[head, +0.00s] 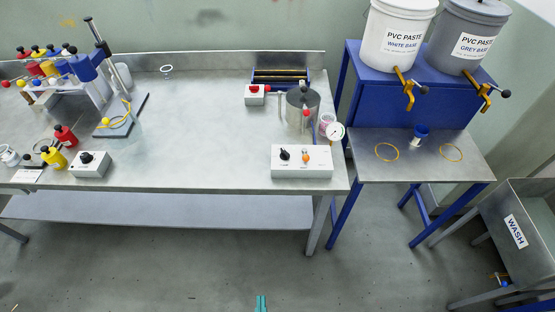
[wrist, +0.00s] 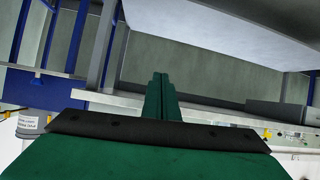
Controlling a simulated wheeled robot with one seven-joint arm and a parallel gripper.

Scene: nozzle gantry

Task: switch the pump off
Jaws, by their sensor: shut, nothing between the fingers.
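A white control box (head: 302,172) sits at the front right of the steel bench. It has a black knob (head: 285,155) and an orange part (head: 306,156) on top; their labels are too small to read. A small white box with a red button (head: 254,92) stands further back, beside a metal pot (head: 302,108). Which control belongs to the pump I cannot tell. My gripper (head: 261,303) shows at the bottom edge of the head view, in front of the bench and apart from it. Its green fingers (wrist: 161,97) are together and empty in the wrist view.
The steel bench (head: 200,120) is bare in its middle. Another white box with a black knob (head: 89,164) and coloured bottles stand at left. A wash sink (head: 515,230) stands far right. Floor ahead is clear.

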